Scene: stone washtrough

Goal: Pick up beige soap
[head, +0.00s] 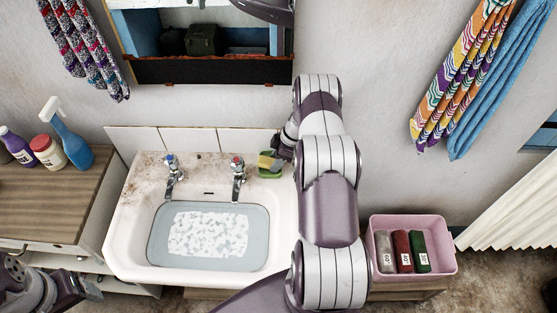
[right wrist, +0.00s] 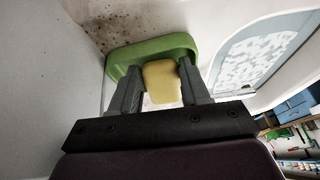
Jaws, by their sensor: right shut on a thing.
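The beige soap (right wrist: 161,82) is a pale yellow block between the fingers of my right gripper (right wrist: 158,92) in the right wrist view. The fingers are shut on it from both sides. The green soap dish (right wrist: 122,60) is right at the soap; I cannot tell whether the soap still touches it. In the head view the soap (head: 264,161) shows small at the dish (head: 271,172), on the back right corner of the sink, beside my right gripper (head: 277,158). My left gripper (head: 75,289) is at the lower left, partly cut off, and its jaws are unclear.
The white sink (head: 118,236) holds water, with two taps (head: 238,180) at its back. A wooden cabinet (head: 60,205) with several bottles stands at the left. A pink bin (head: 449,262) with rolled cloths is at the right. A mirror cabinet (head: 210,70) hangs above.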

